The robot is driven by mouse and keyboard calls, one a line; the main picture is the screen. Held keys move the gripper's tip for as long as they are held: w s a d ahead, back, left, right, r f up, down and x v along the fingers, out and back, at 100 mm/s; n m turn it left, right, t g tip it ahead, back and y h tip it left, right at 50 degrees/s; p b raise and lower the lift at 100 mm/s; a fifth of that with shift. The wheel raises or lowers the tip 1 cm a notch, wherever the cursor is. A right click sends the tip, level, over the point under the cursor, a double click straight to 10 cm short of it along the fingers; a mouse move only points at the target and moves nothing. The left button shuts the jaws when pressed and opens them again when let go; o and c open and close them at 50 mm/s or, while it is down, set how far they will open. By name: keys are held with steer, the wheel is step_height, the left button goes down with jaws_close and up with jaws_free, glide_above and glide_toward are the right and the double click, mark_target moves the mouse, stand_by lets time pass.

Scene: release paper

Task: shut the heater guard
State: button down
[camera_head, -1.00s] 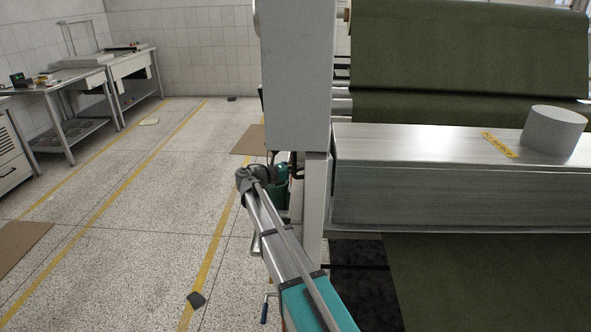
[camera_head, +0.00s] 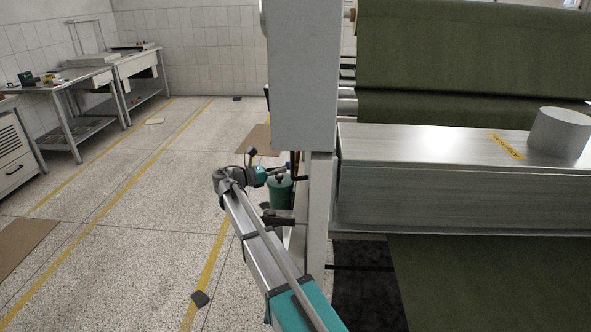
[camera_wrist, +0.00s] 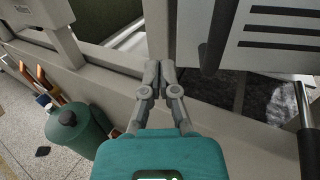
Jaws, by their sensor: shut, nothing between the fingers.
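In the wrist view a light grey panel with dark slots (camera_wrist: 275,35) fills the upper right; it may be the heater guard, but I cannot tell for sure or see how far open it is. A dark bar stands along its left side. My gripper (camera_wrist: 159,72) is shut and empty, its fingertips together in front of a pale machine beam, left of the slotted panel. I cannot tell whether they touch the beam. In the head view a long silver housing (camera_head: 430,190) with a yellow label spans the machine; the slotted panel cannot be made out there.
A green canister (camera_wrist: 72,128) stands on the floor left of my gripper, close to the machine's upright (camera_head: 318,200). Green sheet (camera_head: 470,60) hangs over rollers. A grey cylinder (camera_head: 559,132) sits on the housing. Open floor lies left, with benches (camera_head: 75,90) along the wall.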

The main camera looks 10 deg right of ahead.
steer(key=a, duration=0.5)
steer(key=shift+w+a, duration=0.25)
